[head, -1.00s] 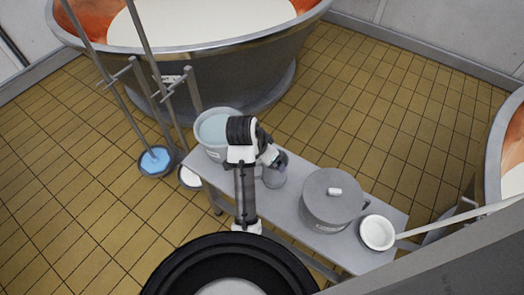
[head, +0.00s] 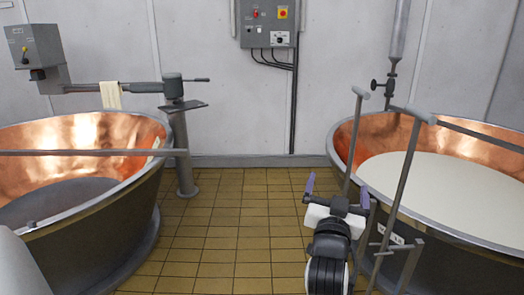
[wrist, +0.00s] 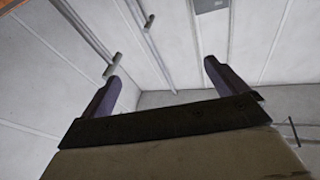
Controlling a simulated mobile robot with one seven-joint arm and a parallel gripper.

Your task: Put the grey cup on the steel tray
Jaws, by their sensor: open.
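My gripper (head: 338,188) is raised in front of the right vat, at the lower right of the head view. Its two purple fingers are spread apart with nothing between them. The wrist view also shows the open fingers (wrist: 162,74), with only walls and pipes beyond them. Neither the grey cup nor the steel tray is in view now.
A copper vat (head: 80,160) stands at the left, and another, holding white liquid (head: 450,190), at the right. Upright metal rods (head: 405,170) stand close beside my gripper. Tiled floor (head: 235,225) lies clear between the vats. A control box (head: 268,24) hangs on the back wall.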

